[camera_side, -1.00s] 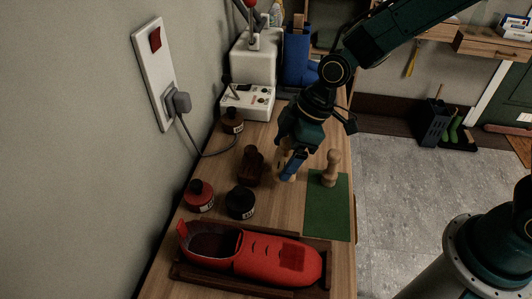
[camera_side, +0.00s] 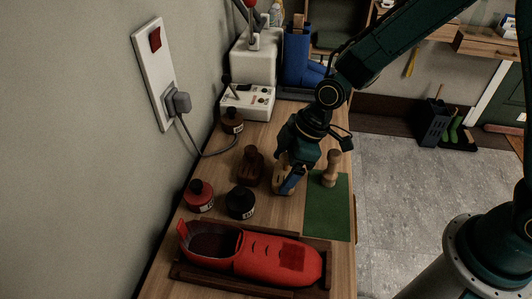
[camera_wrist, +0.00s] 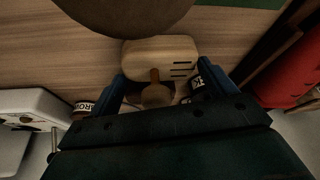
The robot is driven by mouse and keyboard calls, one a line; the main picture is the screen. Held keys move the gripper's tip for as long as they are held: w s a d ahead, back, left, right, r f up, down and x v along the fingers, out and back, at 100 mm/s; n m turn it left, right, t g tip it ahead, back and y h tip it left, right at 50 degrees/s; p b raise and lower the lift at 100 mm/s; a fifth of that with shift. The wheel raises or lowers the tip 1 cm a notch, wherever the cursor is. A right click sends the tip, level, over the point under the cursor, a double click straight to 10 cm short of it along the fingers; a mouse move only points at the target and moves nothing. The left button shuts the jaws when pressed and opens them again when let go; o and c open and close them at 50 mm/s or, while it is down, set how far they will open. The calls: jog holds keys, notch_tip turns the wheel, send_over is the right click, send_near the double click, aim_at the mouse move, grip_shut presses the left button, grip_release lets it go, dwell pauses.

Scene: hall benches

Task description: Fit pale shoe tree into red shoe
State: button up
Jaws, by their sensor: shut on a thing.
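The pale shoe tree (camera_wrist: 172,52) is light wood with dark slots and a round knob; in the wrist view it sits between my fingers. My gripper (camera_wrist: 160,88) is shut on it. In the side view my gripper (camera_side: 287,183) points down, partly hiding the shoe tree (camera_side: 279,181), close above the bench; I cannot tell whether it touches the wood. The red shoe (camera_side: 262,252) lies in front, toe to the right, its opening at the left, in a dark wooden tray (camera_side: 325,268). Part of the shoe shows at the right of the wrist view (camera_wrist: 288,72).
A pale peg-like wooden piece (camera_side: 331,168) stands on the green mat (camera_side: 325,212), right of my gripper. A dark brown wooden piece (camera_side: 250,168) is left of it. Red (camera_side: 199,196), black (camera_side: 240,203) and brown (camera_side: 232,121) bottles stand along the wall side. A white machine (camera_side: 248,101) stands behind.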

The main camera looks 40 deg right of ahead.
jog(key=o, duration=0.9)
jog(key=shift+f, duration=0.1)
jog(key=v, duration=1.2)
jog(key=shift+s+d+r, duration=0.1)
jog(key=shift+r, duration=0.15)
